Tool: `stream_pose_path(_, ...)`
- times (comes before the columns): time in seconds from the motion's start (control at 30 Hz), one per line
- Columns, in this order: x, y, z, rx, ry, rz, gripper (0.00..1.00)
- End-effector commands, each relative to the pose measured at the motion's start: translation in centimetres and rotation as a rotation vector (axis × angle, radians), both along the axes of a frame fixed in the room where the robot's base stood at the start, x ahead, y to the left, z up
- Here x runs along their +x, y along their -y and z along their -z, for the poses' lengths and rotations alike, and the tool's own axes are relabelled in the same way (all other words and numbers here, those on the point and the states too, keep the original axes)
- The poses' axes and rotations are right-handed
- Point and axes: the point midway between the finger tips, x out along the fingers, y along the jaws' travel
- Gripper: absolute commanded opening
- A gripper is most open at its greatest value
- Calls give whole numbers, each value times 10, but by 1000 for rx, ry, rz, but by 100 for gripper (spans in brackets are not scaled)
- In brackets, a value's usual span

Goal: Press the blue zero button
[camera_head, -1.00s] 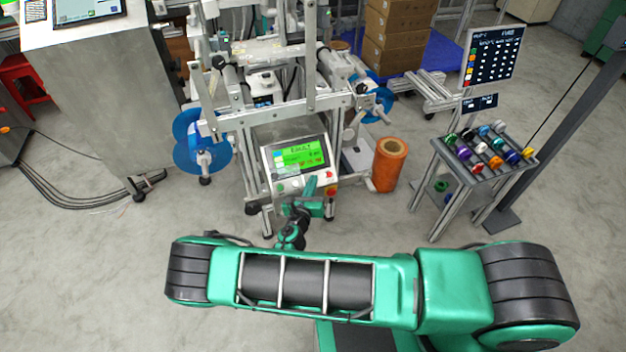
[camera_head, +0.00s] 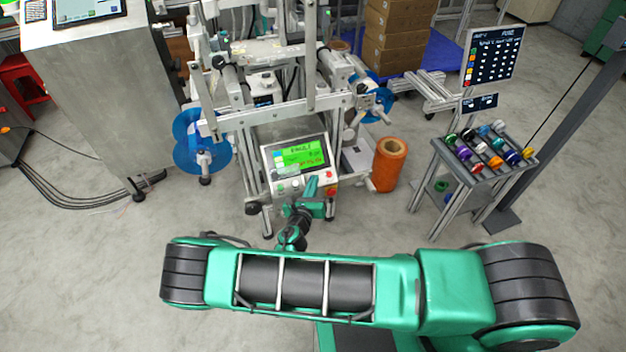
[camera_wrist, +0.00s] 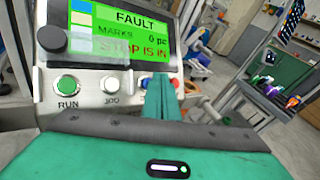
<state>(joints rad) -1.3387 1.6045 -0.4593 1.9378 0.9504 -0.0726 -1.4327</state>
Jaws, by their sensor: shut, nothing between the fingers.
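The control panel (camera_head: 299,165) stands on the machine ahead of me, with a lit green screen (camera_wrist: 130,28) reading FAULT, MARKS 0 pc and STOP IS IN. Below the screen in the wrist view are a green RUN button (camera_wrist: 67,85) and a white button (camera_wrist: 110,84).
A red button (camera_wrist: 175,82) sits right of my fingers. A black knob (camera_wrist: 53,39) sticks out at the panel's left. An orange roll (camera_head: 390,165) stands right of the machine, and a rack of coloured reels (camera_head: 465,171) further right. The floor between is clear.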

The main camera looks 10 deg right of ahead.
Motion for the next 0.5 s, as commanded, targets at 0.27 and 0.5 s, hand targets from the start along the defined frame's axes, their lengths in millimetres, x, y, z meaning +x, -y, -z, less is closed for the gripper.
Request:
stream_pose_path(0.27,-17,3,-17,0,0,-1,0)
stream_pose_path(0.5,-31,6,-32,0,-1,0,0)
